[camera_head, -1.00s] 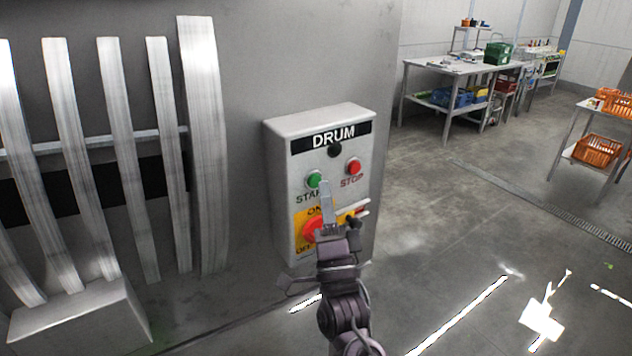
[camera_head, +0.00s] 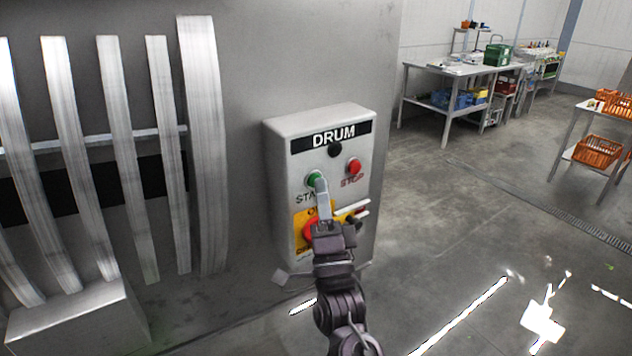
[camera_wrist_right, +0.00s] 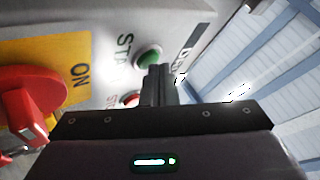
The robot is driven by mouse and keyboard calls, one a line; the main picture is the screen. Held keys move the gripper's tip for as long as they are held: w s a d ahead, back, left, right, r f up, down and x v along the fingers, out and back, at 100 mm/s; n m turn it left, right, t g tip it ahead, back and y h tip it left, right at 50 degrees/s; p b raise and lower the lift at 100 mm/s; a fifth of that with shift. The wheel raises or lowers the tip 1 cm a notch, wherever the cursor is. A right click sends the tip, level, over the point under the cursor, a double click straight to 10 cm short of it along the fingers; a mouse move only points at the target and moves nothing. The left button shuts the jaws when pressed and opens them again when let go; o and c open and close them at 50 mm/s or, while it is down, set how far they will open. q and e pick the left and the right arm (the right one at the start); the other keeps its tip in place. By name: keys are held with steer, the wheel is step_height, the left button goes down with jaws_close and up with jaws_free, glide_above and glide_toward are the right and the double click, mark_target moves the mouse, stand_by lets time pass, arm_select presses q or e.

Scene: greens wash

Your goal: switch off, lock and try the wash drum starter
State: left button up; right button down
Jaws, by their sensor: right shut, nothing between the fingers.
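The grey DRUM starter box (camera_head: 283,160) is fixed to the machine wall. It carries a green START button (camera_head: 313,180), a red STOP button (camera_head: 354,166) and a dark round lamp (camera_head: 334,150). My right gripper (camera_head: 319,182) is shut and empty, its fingertips at the green button; I cannot tell whether they press it. In the right wrist view the fingers (camera_wrist_right: 157,84) stand just beside the green button (camera_wrist_right: 149,57). The red rotary switch (camera_wrist_right: 32,98) on its yellow plate (camera_wrist_right: 62,55) shows there beside the word ON; its setting is unclear. My left gripper is out of view.
A small ledge (camera_head: 352,207) with a dark red item sticks out at the box's lower right. Curved metal slats (camera_head: 205,150) stand to the left. Open floor (camera_head: 450,220) lies to the right, with a work table (camera_head: 440,69) and an orange-crate rack behind.

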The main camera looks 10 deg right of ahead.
steer(key=shift+w, duration=0.2)
steer(key=shift+s, duration=0.15)
stand_by(0.4)
steer(key=shift+s+d, duration=0.2)
steer(key=shift+s, duration=0.5)
steer(key=s, duration=0.1)
steer(key=s+d, duration=0.1)
steer(key=s, duration=0.2)
steer(key=shift+s+d, duration=0.3)
steer(key=shift+d, duration=0.05)
